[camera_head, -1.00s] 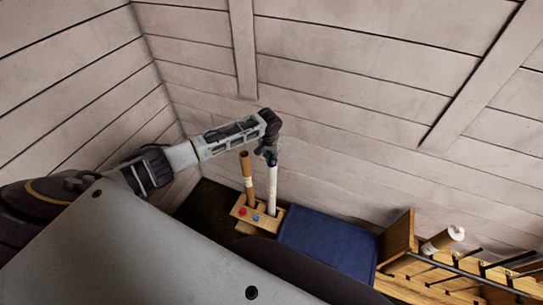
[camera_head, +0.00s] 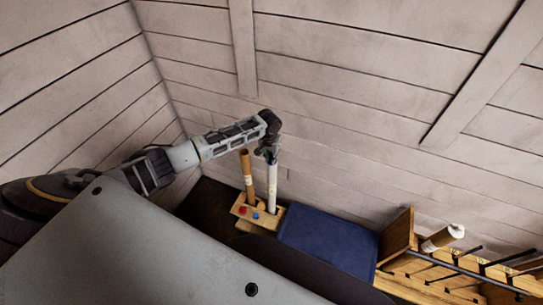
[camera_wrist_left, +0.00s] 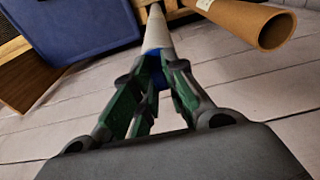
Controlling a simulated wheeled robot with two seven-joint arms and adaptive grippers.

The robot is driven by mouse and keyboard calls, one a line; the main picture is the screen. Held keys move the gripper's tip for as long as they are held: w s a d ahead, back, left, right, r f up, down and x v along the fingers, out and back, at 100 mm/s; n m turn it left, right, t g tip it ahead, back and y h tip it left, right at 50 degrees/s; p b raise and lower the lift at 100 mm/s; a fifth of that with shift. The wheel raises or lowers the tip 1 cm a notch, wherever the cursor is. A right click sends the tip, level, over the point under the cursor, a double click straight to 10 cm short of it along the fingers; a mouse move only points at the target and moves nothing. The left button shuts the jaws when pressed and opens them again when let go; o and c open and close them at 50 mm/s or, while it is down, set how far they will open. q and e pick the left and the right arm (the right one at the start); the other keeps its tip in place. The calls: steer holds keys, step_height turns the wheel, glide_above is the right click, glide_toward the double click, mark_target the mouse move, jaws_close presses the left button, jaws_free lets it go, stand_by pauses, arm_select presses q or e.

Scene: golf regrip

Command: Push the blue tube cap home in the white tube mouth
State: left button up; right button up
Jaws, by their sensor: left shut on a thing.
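The white tube (camera_head: 272,188) stands nearly upright in a wooden holder (camera_head: 241,211), its mouth at the top. My left gripper (camera_head: 267,154) is right above that mouth, pointing down. In the left wrist view, the gripper (camera_wrist_left: 160,82) is shut on the blue tube cap (camera_wrist_left: 155,67), of which only parts show between the fingers. The cap lies in line with the white tube (camera_wrist_left: 157,32) and seems to meet its mouth. How deep it sits cannot be told. My right gripper is not in view.
A brown tube (camera_head: 247,177) stands close to the left of the white one; it also shows in the left wrist view (camera_wrist_left: 243,20). A blue bin or mat (camera_head: 328,243) lies to the right, then a wooden rack (camera_head: 398,237) with a rolled item (camera_head: 441,238). A plank wall is behind.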

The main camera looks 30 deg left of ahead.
mark_target(270, 163)
arm_select(q)
steer(key=shift+f, duration=0.5)
steer(key=o, duration=0.8)
steer(key=shift+o, duration=0.2)
steer(key=shift+r, duration=0.15)
step_height(270, 163, up, 12)
steer(key=s, duration=0.1)
steer(key=shift+s, duration=0.25)
steer(key=shift+d+f, duration=0.1)
steer(key=shift+f, duration=0.1)
stand_by(0.9)
